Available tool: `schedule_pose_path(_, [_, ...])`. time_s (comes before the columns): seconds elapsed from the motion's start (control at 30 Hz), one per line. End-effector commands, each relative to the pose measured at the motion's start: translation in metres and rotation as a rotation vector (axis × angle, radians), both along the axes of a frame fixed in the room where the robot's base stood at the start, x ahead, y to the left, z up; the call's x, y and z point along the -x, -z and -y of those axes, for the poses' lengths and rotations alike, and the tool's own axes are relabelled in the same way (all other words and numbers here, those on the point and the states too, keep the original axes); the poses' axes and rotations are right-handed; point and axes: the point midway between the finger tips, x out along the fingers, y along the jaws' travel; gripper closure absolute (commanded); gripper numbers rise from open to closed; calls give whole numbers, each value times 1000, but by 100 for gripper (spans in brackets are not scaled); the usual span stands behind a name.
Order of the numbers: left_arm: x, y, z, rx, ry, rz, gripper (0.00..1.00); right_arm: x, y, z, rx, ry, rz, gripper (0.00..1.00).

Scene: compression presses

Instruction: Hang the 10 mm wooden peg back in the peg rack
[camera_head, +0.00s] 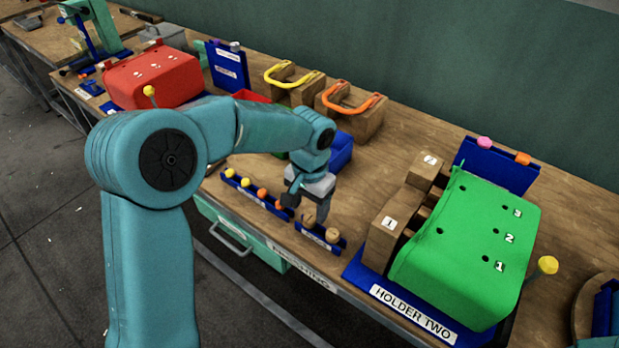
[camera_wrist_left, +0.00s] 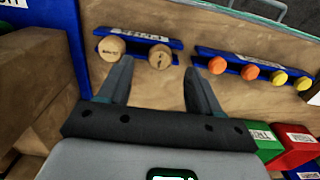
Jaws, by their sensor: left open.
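My left gripper (camera_head: 306,203) is over the front part of the bench, pointing down, just behind the small blue peg rack (camera_head: 312,232). Two round wooden peg heads sit at the rack (camera_wrist_left: 136,38): one on the left (camera_wrist_left: 111,48) and one on the right (camera_wrist_left: 160,56). In the head view they show as one (camera_head: 309,220) and another (camera_head: 333,236). Their markings are too small to read, so I cannot tell which is 10 mm. My right gripper is not in view.
A longer blue rack (camera_wrist_left: 240,57) with orange and yellow knobs stands beside the peg rack. A green holder (camera_head: 465,250) labelled HOLDER TWO, with wooden blocks (camera_head: 383,232), stands to the right. A red holder (camera_head: 152,77) is farther back left. Bare bench lies behind the peg rack.

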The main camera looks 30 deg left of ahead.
Motion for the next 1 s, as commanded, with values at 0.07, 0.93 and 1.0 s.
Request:
schedule_pose_path(0.07, [-2, -24, 0, 0, -1, 8, 36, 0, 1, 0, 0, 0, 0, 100])
schedule_pose_path(0.93, [-1, -116, 0, 0, 1, -1, 36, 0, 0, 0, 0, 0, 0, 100])
schedule_pose_path(1.0, [0, -116, 0, 0, 0, -1, 36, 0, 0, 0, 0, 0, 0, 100])
